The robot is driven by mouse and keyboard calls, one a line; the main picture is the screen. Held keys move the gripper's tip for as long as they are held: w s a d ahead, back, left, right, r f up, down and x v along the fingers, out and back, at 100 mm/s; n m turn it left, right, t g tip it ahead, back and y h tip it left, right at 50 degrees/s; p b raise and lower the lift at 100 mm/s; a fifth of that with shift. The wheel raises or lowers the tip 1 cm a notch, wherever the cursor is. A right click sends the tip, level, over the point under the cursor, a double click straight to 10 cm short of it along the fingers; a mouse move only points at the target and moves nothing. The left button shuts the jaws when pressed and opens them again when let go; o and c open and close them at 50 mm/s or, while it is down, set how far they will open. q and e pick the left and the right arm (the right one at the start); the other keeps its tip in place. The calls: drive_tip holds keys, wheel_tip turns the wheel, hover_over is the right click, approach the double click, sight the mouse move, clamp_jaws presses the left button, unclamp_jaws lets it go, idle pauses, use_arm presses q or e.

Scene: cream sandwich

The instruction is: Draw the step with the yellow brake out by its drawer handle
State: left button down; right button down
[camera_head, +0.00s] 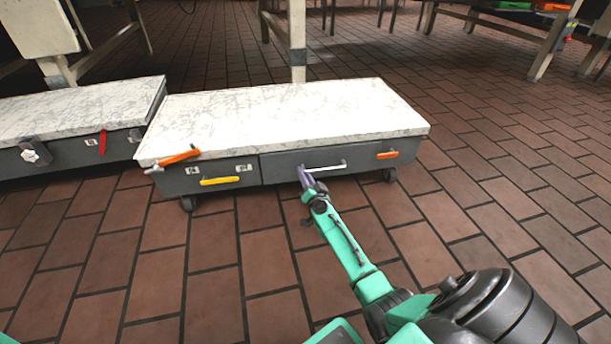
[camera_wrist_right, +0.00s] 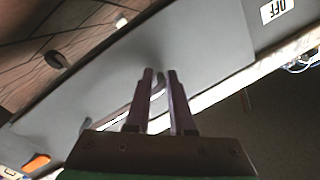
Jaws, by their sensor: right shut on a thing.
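The step with the yellow brake (camera_head: 220,180) is a low, grey, wheeled box with a white marble-look top (camera_head: 290,115). The yellow brake is a bar on the left part of its front. The drawer front (camera_head: 275,170) is to the right of it and looks about flush. Its pale metal drawer handle (camera_head: 335,167) also shows in the right wrist view (camera_wrist_right: 158,97). My right gripper (camera_head: 303,173) is shut on the handle near its left end; its fingers show in the wrist view (camera_wrist_right: 160,75). My left gripper is out of view.
An orange lever (camera_head: 180,157) sits at the step's top left edge, and an orange piece (camera_head: 387,155) on the front's right. A second marble-topped step with a red lever (camera_head: 102,142) stands close on the left. Brick floor in front is clear.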

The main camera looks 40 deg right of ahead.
drive_tip(key=shift+w+d+r, duration=0.1)
drive_tip(key=shift+w+r, duration=0.05)
drive_tip(key=shift+r, duration=0.2)
drive_tip(key=c, duration=0.7)
unclamp_jaws()
drive_tip(key=p+v, duration=0.4)
drive_tip(key=v, duration=1)
drive_tip(key=shift+s, duration=0.35)
drive_tip(key=shift+p, duration=0.3)
